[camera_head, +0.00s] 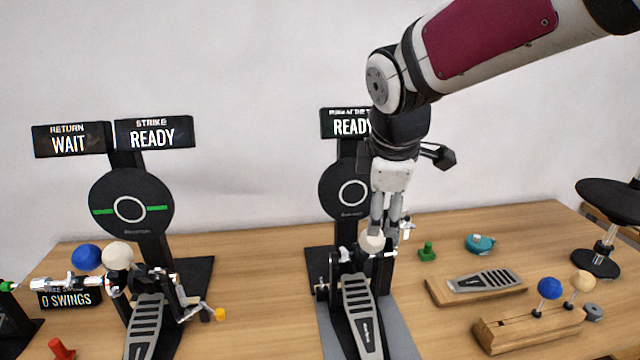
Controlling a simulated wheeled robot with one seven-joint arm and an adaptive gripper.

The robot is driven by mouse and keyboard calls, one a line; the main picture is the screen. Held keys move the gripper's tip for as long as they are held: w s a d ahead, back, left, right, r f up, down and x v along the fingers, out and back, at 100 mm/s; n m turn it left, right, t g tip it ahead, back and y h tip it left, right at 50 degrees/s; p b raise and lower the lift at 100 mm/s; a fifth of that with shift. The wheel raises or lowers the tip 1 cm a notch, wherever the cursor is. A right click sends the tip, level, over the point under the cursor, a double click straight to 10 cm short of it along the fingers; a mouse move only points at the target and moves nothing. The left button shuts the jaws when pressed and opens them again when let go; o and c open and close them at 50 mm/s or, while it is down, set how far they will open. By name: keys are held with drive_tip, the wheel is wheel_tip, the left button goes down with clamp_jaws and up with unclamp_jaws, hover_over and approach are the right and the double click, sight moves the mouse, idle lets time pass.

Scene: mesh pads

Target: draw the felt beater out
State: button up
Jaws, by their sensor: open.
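A cream, round beater head (372,241), looking like felt, sits on the middle pedal (360,312), in front of its black stand. My gripper (384,226) points down right at this beater head, its fingers open. The fingertips overlap the head's upper right side in the picture; I cannot tell whether they touch it. The beater's shaft is mostly hidden among the pedal's metal parts. Another cream beater head (118,255) and a blue ball (86,256) are at the left pedal (146,325).
A wooden block (500,338) at right holds a blue-headed beater (549,288) and a cream-headed beater (583,281). Behind it lie a pedal plate on a board (440,292), a green knob (427,252) and a teal round item (480,244). A sign (352,127) stands behind my gripper.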

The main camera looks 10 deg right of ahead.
sight(379, 241)
drive_tip(key=x, duration=1.4)
drive_tip(key=shift+a, duration=0.1)
drive_tip(key=shift+r, duration=0.1)
drive_tip(key=c, duration=1.3)
drive_tip(key=shift+s+r+p, duration=0.8)
drive_tip(key=shift+r+p, duration=0.1)
drive_tip(key=shift+r, duration=0.1)
drive_tip(key=shift+s+r+p, duration=0.8)
drive_tip(key=shift+r+p, duration=0.1)
drive_tip(key=shift+r, duration=0.1)
drive_tip(key=shift+r+p, duration=0.65)
drive_tip(key=shift+r, duration=0.85)
